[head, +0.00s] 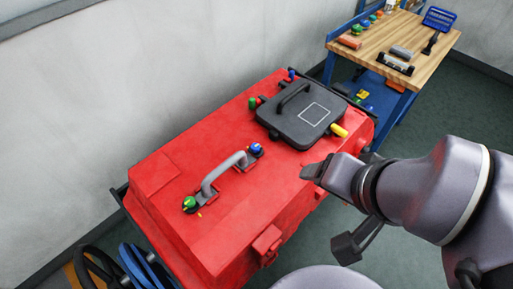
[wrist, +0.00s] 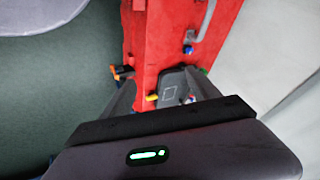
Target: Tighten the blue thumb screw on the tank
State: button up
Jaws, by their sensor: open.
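The red tank (head: 160,170) stands along the wall. A blue thumb screw (head: 256,149) sits on its top, at the right end of the grey handle; it also shows in the wrist view (wrist: 188,50). A second blue knob (head: 291,73) is at the tank's far end, beyond the black lid. A green knob (head: 189,203) is at the handle's left end. My gripper (head: 314,172) is to the right of the handle, near the tank's front edge. In the wrist view my gripper (wrist: 161,84) has its fingers spread, apart from the screw, with nothing visibly held.
The black lid (head: 317,105) with its own handle and a yellow knob (head: 338,130) lies right of the screw. Another green knob (head: 252,103) is by the lid. A wooden workbench (head: 440,48) with tools stands behind. Hoses (head: 135,262) lie at lower left.

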jog(key=shift+c, duration=0.7)
jog(key=w+r+n, duration=0.1)
jog(key=w+r+n+p, duration=0.1)
jog(key=n, duration=0.1)
jog(key=w+a+r+n+p, duration=0.1)
jog(key=shift+w+r+n+g, duration=0.15)
jog(key=shift+w+n+g, duration=0.2)
jog(key=shift+n+g, duration=0.05)
jog(key=c, duration=0.3)
jog(key=n+g+h+p, duration=0.2)
jog(key=n+g+p, duration=0.4)
jog(key=n, duration=2.4)
send_over(255, 146)
jog(key=p, duration=0.1)
notch_tip(255, 146, down, 11)
jog(key=t, duration=0.1)
jog(key=shift+n, duration=0.3)
notch_tip(255, 146, down, 18)
jog(key=b, duration=0.5)
jog(key=shift+r, duration=0.15)
